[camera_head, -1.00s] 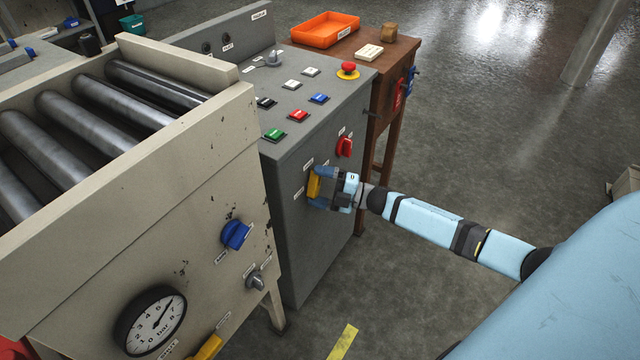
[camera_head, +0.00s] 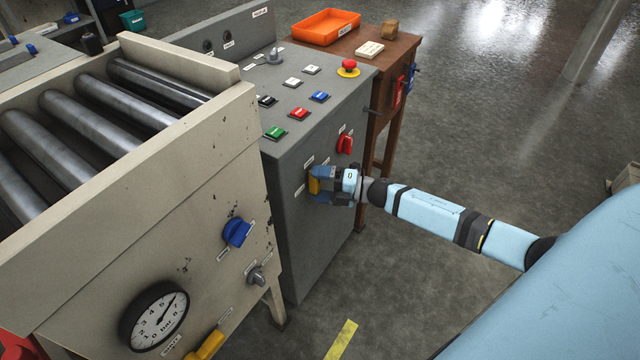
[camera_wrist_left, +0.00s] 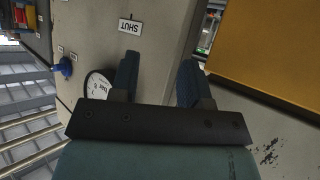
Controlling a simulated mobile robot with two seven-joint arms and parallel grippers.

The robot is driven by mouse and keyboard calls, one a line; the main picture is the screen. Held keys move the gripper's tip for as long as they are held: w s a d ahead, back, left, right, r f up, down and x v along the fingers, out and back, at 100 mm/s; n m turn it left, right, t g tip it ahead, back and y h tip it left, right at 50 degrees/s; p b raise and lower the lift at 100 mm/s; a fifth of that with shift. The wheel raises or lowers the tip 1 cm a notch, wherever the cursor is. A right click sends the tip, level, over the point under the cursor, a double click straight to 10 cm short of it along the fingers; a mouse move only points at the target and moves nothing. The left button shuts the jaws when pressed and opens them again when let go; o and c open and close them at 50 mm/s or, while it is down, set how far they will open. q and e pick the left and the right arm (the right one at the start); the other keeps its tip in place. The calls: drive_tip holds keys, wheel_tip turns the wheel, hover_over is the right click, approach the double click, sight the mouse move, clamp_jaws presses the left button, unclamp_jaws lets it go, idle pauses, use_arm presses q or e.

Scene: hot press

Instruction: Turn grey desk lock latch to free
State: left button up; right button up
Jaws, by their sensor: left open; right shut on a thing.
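The grey desk (camera_head: 305,237) stands in the middle of the head view. A yellow latch (camera_head: 314,183) sits on its front face, between small white labels. My right gripper (camera_head: 318,184) is shut on the yellow latch, its blue fingers partly covering it. My left gripper does not show in the head view. In the left wrist view my left gripper (camera_wrist_left: 157,82) is open, with nothing between its fingers.
The desk top has several push buttons, a grey knob (camera_head: 274,55) and a red emergency stop (camera_head: 348,67). A red knob (camera_head: 345,144) sits above the latch. The beige roller machine (camera_head: 230,130) stands close on the left.

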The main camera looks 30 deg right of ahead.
drive_tip(key=o, duration=0.7)
use_arm(q)
drive_tip(key=shift+a+f+p, duration=0.1)
drive_tip(key=shift+p, duration=0.4)
use_arm(e)
drive_tip(key=v, duration=1.4)
drive_tip(key=shift+r, duration=0.1)
use_arm(q)
drive_tip(key=shift+r, duration=0.3)
use_arm(e)
drive_tip(key=shift+a, duration=0.1)
